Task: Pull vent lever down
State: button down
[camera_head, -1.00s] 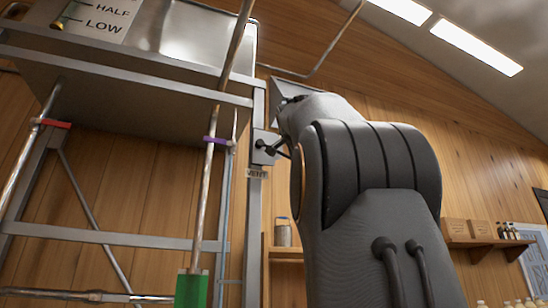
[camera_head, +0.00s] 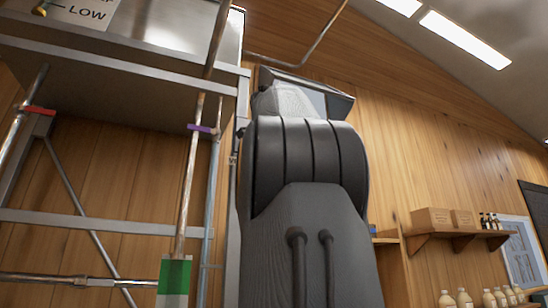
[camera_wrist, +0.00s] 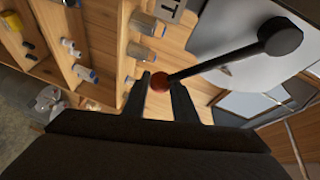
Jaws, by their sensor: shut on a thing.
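The vent lever shows in the wrist view as a thin dark rod (camera_wrist: 218,62) running from a black round pivot (camera_wrist: 280,37) to a red ball knob (camera_wrist: 160,81). My gripper (camera_wrist: 159,85) is shut on the red knob, with one dark finger on each side of it. In the head view my arm covers the lever and the gripper. Only a sliver of the vent label (camera_head: 233,158) shows there, on the metal post beside my arm.
The metal evaporator tank (camera_head: 140,75) on its frame stands left of my arm. A copper-coloured pipe (camera_head: 190,170) runs down in front of it. A wall shelf (camera_head: 460,240) with boxes and bottles is at the right. Shelves with jars (camera_wrist: 95,50) fill the wrist view's left side.

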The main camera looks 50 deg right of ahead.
jog(key=c, duration=1.9)
grip_release()
jog(key=shift+w+a+r, duration=0.15)
jog(key=o, duration=0.5)
jog(key=shift+w+a, duration=0.15)
jog(key=shift+w, duration=0.15)
jog(key=shift+c, duration=0.2)
jog(key=shift+s, duration=0.15)
jog(key=shift+s+a, duration=0.1)
jog(key=shift+s, duration=0.15)
jog(key=b+v, duration=0.2)
jog(key=v, duration=0.5)
jog(key=shift+b, duration=0.35)
jog(key=shift+a, duration=0.1)
jog(key=shift+w, duration=0.1)
